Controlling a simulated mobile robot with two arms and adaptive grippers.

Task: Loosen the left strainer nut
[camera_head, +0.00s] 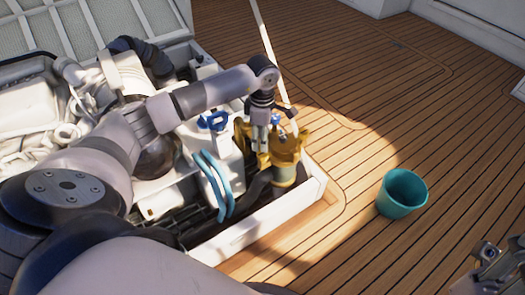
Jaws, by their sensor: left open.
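The brass strainer (284,172) stands upright in the right corner of the open engine hatch, with a gold top and winged parts at its sides. Gold wing shapes (241,133) show just left of my gripper and seem to belong to the left strainer nut, which is partly hidden by the fingers. My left gripper (260,153) points down at the strainer's left side, with its fingers open around or right beside the nut; I cannot tell whether they touch it. My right gripper (490,262) shows only in part at the lower right corner.
A blue valve handle (213,121) and light-blue hoses (212,184) sit left of the strainer. The white hatch rim (262,226) runs along the front. A teal bucket (402,193) stands on the teak deck (350,100), which is mostly clear.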

